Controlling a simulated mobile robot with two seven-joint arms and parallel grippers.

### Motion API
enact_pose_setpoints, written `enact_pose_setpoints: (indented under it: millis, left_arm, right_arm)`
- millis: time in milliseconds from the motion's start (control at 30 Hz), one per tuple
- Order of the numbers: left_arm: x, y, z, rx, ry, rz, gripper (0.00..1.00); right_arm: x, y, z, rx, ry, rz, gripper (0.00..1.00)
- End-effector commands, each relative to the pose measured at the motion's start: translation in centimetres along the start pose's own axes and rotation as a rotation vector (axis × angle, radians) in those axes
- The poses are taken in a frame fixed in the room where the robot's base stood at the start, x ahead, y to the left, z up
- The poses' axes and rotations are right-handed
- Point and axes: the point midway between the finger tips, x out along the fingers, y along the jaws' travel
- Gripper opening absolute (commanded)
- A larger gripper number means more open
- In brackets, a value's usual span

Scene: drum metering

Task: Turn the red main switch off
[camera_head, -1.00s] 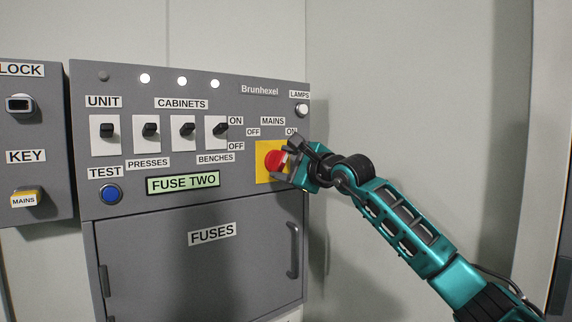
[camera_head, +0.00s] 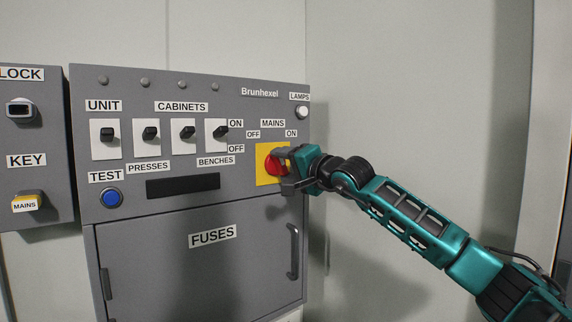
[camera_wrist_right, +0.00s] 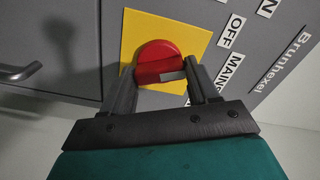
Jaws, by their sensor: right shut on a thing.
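The red main switch (camera_head: 272,165) is a round knob on a yellow plate (camera_head: 264,150), below the MAINS label with OFF on its left and ON on its right. My right gripper (camera_head: 282,169) reaches in from the right and is shut on the knob. In the right wrist view the red knob (camera_wrist_right: 160,62) sits between the two dark fingers (camera_wrist_right: 160,90), and part of its grip bar is hidden by them. The panel's lamps along the top are dark and the display (camera_head: 183,186) is blank. My left gripper is not in view.
The grey panel carries several toggle switches (camera_head: 149,133), a blue TEST button (camera_head: 110,197) and a LAMPS button (camera_head: 302,111). Below is the FUSES door with a handle (camera_head: 293,251). A LOCK and KEY box (camera_head: 36,130) stands at left. Bare wall lies to the right.

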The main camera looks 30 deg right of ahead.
Motion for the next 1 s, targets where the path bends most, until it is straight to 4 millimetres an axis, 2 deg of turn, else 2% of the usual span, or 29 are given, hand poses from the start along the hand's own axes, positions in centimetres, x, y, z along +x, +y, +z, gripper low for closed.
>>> enact_pose_setpoints:
  millis: [400, 1000]
  left_arm:
    - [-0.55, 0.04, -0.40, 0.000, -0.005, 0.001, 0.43]
    - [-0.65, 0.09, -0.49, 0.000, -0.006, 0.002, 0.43]
  right_arm:
    - [-0.01, -0.02, -0.01, -0.285, 0.000, 0.002, 0.29]
    - [0.00, 0.06, 0.05, -0.373, -0.001, 0.002, 0.29]
